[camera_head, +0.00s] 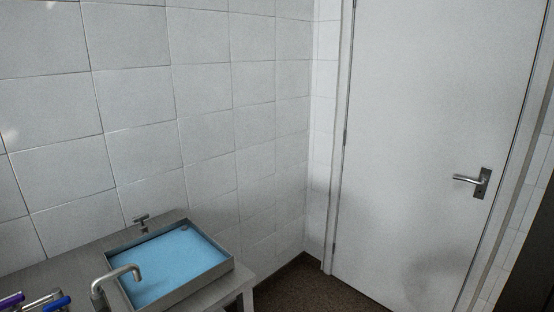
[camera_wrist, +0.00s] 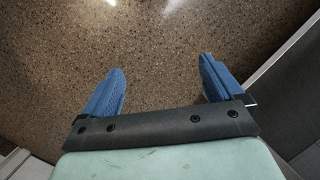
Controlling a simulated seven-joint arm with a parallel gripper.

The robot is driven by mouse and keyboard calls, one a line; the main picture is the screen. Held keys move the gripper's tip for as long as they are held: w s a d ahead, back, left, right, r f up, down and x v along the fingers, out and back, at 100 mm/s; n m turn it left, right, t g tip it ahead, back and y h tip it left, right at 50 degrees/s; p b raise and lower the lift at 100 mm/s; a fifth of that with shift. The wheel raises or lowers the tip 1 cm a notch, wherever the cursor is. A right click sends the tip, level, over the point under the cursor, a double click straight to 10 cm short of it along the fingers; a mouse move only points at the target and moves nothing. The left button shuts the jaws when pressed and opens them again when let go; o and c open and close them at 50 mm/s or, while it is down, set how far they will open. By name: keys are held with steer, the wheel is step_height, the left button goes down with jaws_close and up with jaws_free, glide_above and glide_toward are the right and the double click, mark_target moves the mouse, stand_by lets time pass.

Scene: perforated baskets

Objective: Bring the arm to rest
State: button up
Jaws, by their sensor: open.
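My gripper (camera_wrist: 160,82) shows in the wrist view with its two blue fingers spread wide apart. Nothing is between the fingers. Below the gripper is only brown speckled floor. My gripper and arm do not show in the head view.
In the head view a metal counter (camera_head: 66,268) at the lower left holds a basin with a blue bottom (camera_head: 172,262) and a tap (camera_head: 118,275). Purple and blue handled things (camera_head: 55,303) lie at its left. A closed white door (camera_head: 430,110) stands right. A grey panel edges the wrist view's right.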

steer(key=s+d+g, duration=0.1)
steer(key=s, duration=0.9)
steer(key=s+d+f+m+g+h, duration=0.1)
steer(key=s+d+g, duration=0.1)
steer(key=s, duration=0.8)
steer(key=shift+s+d, duration=0.25)
steer(key=shift+s, duration=0.15)
steer(key=shift+f, duration=0.1)
